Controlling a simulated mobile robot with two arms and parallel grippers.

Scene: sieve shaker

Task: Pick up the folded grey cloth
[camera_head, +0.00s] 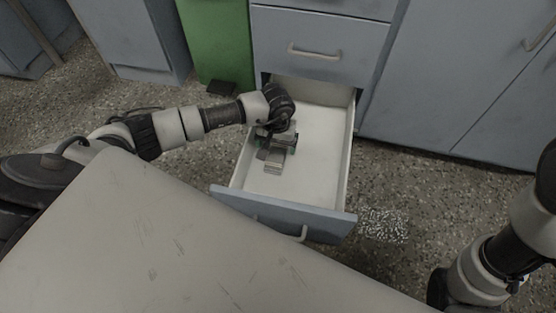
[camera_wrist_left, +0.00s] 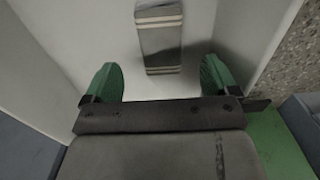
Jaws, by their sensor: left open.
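The folded grey cloth (camera_wrist_left: 160,38) lies flat on the pale floor of the open drawer; it looks like a small grey rectangle with light stripes at both ends. In the head view the cloth (camera_head: 272,169) shows only in part, just in front of my left gripper (camera_head: 276,149). My left gripper is inside the drawer (camera_head: 323,165), pointing down. In the left wrist view its green fingertips (camera_wrist_left: 159,80) are spread apart with nothing between them, and the cloth lies ahead of them. My right arm shows at the lower right; its gripper is out of view.
The drawer walls stand close around my left gripper. A closed drawer (camera_head: 320,48) is above it. A green bin-like panel (camera_head: 217,45) stands left of the drawer, with grey-blue cabinets (camera_head: 450,85) to the right. A large light surface (camera_head: 190,245) fills the lower left.

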